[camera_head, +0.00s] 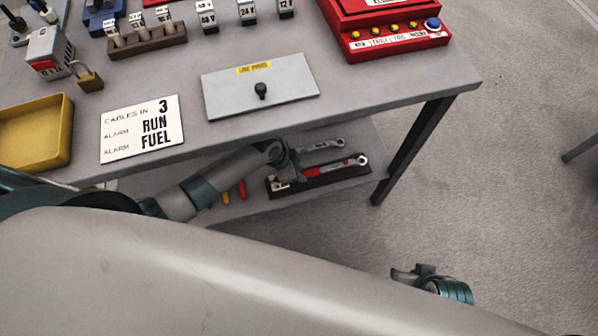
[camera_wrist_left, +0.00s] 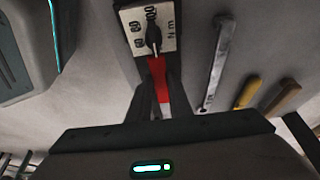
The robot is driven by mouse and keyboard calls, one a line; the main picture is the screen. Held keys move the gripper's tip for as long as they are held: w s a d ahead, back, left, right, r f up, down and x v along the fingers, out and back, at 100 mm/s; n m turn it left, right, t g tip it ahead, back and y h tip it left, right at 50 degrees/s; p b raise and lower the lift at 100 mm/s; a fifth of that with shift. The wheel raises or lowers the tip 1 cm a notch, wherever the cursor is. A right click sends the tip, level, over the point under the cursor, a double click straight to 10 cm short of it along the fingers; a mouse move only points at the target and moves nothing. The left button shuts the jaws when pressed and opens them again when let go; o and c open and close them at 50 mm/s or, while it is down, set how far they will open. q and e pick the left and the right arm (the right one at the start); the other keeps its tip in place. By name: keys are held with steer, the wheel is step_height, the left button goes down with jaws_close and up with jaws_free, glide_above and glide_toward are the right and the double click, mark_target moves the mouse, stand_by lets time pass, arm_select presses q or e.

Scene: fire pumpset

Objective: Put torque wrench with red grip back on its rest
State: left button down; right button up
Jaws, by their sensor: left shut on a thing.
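The torque wrench with the red grip (camera_head: 310,173) lies along a dark rest (camera_head: 335,179) on the lower shelf, its metal head toward the right. I cannot tell whether it is seated or slightly above. My left gripper (camera_head: 297,170) reaches under the table, at the grip's left part. In the left wrist view, the two dark fingers (camera_wrist_left: 159,100) are shut on the red grip (camera_wrist_left: 157,75). A pale dial plate (camera_wrist_left: 150,28) marked N m, with a black pointer, shows just beyond it. My right gripper (camera_head: 405,275) is partly visible at the lower right; its jaws are unclear.
A plain spanner (camera_head: 320,147) lies behind the rest. Red and yellow handles (camera_head: 235,192) lie left on the shelf (camera_head: 258,205). The tabletop (camera_head: 345,95) hangs above my left arm; a dark table leg (camera_head: 412,150) stands right of the rest.

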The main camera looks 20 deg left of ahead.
arm_select(q)
steer(key=shift+f+b, duration=0.3)
steer(key=shift+f, duration=0.15)
steer(key=c, duration=1.5)
jaws_free()
steer(key=shift+c, duration=0.2)
